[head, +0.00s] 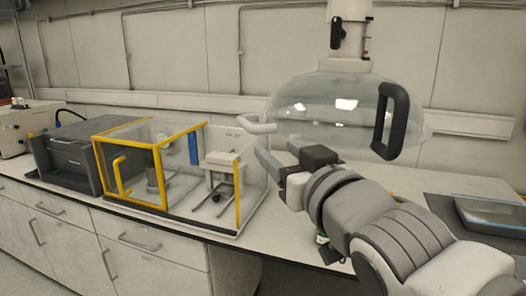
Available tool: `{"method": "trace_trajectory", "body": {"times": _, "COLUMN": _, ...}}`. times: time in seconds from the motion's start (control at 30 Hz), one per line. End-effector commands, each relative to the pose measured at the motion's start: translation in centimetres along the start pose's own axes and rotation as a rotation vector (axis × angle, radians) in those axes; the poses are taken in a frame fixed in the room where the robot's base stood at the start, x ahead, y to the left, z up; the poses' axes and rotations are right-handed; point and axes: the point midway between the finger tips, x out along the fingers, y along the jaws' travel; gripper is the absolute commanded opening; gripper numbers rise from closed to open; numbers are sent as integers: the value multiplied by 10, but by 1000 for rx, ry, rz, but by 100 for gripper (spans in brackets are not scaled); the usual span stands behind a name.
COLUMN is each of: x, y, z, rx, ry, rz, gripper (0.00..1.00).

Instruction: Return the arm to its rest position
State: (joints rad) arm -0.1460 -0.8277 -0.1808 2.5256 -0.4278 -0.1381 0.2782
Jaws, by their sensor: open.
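My gripper (282,157) is at the end of my arm, right of the picture's middle. Its two grey fingers point to the left and stand apart, with nothing visible between them. It is above the white countertop (262,222), just below the left part of a clear dome hood (300,108). A pale handle (257,125) on the hood's left side is close to the upper left of the fingers. I cannot tell whether they touch. My forearm stretches to the lower right corner and hides part of the counter.
A clear enclosure with yellow edges (179,207) stands on the counter left of my gripper. A dark grey box (66,160) is farther left. The hood has a large black handle (389,120). A shallow clear-lidded tray (492,218) lies at the right.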

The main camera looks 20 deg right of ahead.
Motion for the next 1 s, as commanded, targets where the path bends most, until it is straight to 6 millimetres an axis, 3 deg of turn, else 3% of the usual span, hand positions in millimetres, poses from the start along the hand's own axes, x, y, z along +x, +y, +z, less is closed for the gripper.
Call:
{"method": "trace_trajectory", "body": {"times": 0.53, "x": 1, "y": 2, "z": 1, "rx": 0, "ry": -53, "rz": 18, "gripper": 55}}
{"method": "trace_trajectory", "body": {"times": 0.77, "x": -12, "y": 10, "z": 30, "rx": 8, "ry": -400, "rz": 100, "gripper": 55}}
{"method": "trace_trajectory", "body": {"times": 1.0, "x": -59, "y": -4, "z": 65, "rx": 35, "ry": -830, "rz": 108, "gripper": 55}}
